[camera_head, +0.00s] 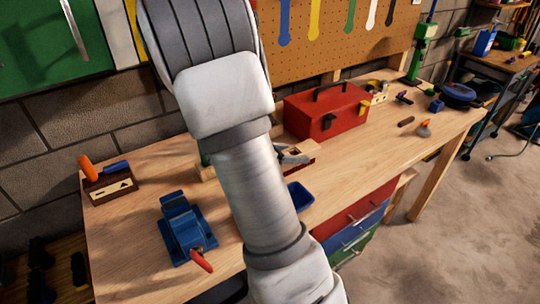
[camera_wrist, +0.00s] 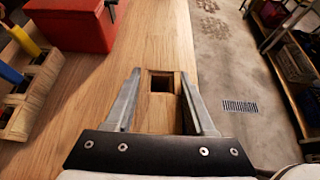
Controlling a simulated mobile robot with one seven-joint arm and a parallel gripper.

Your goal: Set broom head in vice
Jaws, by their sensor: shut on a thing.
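The broom head, a pale wooden block with a dark square hole, shows between my fingers in the wrist view (camera_wrist: 157,120). My gripper (camera_wrist: 160,78) is shut on it, a metal finger along each side. In the head view my arm hides most of this area. Only part of the gripper and a bit of wood show right of the arm. The blue vice (camera_head: 184,228) with an orange-red handle stands on the workbench, left of my arm and nearer the front edge. The vice is not in the wrist view.
A red toolbox (camera_head: 326,110) stands on the workbench (camera_head: 130,245) behind the gripper. A small blue tray (camera_head: 299,195) is partly hidden by my arm. A wooden holder (camera_head: 110,186) with orange and blue handles is at the left. Bench top around the vice is mostly clear.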

